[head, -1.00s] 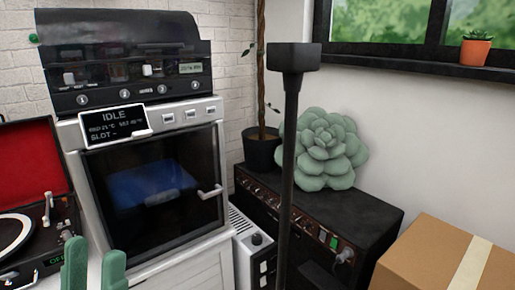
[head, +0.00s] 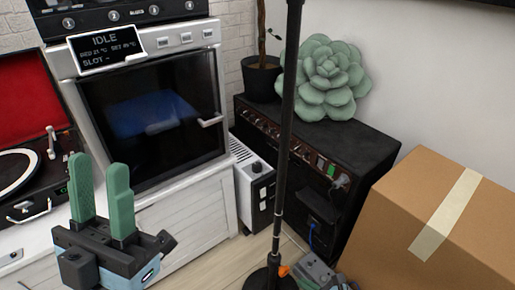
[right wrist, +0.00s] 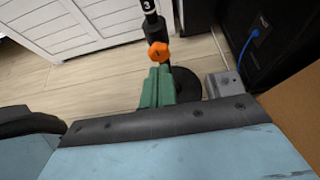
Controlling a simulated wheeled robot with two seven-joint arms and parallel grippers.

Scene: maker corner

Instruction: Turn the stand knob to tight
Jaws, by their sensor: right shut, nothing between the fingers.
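The black stand pole (head: 288,130) rises through the middle of the head view from a round black base (head: 262,281). Its orange knob (right wrist: 158,52) shows low on the pole in the right wrist view, and partly in the head view (head: 284,271). The knob's setting is too small to read. My right gripper (right wrist: 157,72) is shut and empty, its green fingertips just below the knob in the wrist picture; I cannot tell whether they touch it. My left gripper (head: 99,168) is open and empty at lower left, with two green fingers upright.
A black amplifier (head: 352,140) bearing a green succulent cushion (head: 325,80) stands behind the pole. A cardboard box (head: 440,225) is at right. A white heater-like unit (head: 255,190), an oven-like machine (head: 150,110) and a record player (head: 25,175) stand left. Wooden floor shows around the base.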

